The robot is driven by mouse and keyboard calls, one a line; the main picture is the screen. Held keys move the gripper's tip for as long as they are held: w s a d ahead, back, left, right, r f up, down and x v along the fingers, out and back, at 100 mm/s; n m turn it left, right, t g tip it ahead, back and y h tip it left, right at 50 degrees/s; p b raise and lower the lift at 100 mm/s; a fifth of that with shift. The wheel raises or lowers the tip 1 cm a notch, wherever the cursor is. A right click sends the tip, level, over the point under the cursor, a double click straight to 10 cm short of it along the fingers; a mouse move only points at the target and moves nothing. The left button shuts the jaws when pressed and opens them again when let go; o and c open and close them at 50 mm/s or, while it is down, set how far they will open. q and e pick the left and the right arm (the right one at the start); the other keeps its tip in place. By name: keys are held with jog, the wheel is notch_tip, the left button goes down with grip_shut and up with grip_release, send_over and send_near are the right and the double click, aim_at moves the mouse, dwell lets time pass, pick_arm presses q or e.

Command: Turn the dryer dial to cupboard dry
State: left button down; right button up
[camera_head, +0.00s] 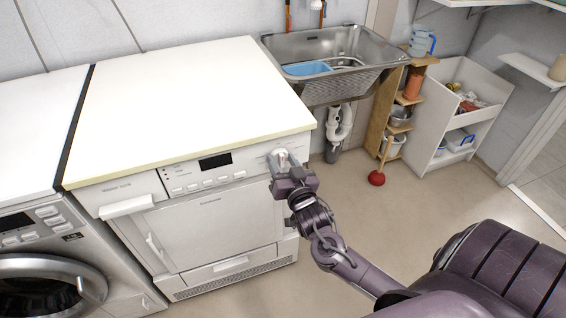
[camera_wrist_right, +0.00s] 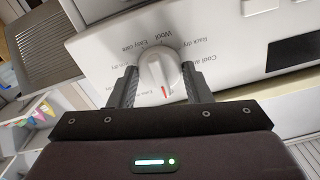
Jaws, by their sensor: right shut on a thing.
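The dryer (camera_head: 215,218) is a white machine under a white worktop, with a control panel and a dark display. Its dial (camera_wrist_right: 157,72) is a round pale knob with a red pointer mark, ringed by printed labels such as Wool, Easy care and Cool air. In the wrist view the red mark points toward the gripper's palm; the label there is too small to read surely. My right gripper (camera_head: 283,163) is at the panel's right end, its fingers on either side of the dial and shut on it; it also shows in the wrist view (camera_wrist_right: 160,85). My left gripper is not in view.
A washing machine (camera_head: 45,262) stands left of the dryer. A metal sink (camera_head: 350,75) with a blue basin (camera_head: 307,68) is behind right. Wooden shelves (camera_head: 385,115), a white cabinet (camera_head: 440,135) and a red plunger (camera_head: 376,178) stand at right. The floor before them is clear.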

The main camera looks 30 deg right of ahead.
jog(key=shift+m, duration=0.3)
jog(key=shift+r+m+p, duration=0.1)
jog(key=shift+m+p, duration=0.45)
jog(key=shift+m, duration=0.05)
jog(key=m+p, duration=0.2)
jog(key=m, duration=0.4)
jog(key=shift+p, duration=0.4)
jog(key=m+p, duration=0.2)
jog(key=m, duration=0.2)
jog(key=shift+m, duration=0.3)
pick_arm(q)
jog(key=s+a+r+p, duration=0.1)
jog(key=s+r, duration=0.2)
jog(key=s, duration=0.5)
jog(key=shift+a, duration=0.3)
pick_arm(e)
jog(key=shift+m, duration=1.6)
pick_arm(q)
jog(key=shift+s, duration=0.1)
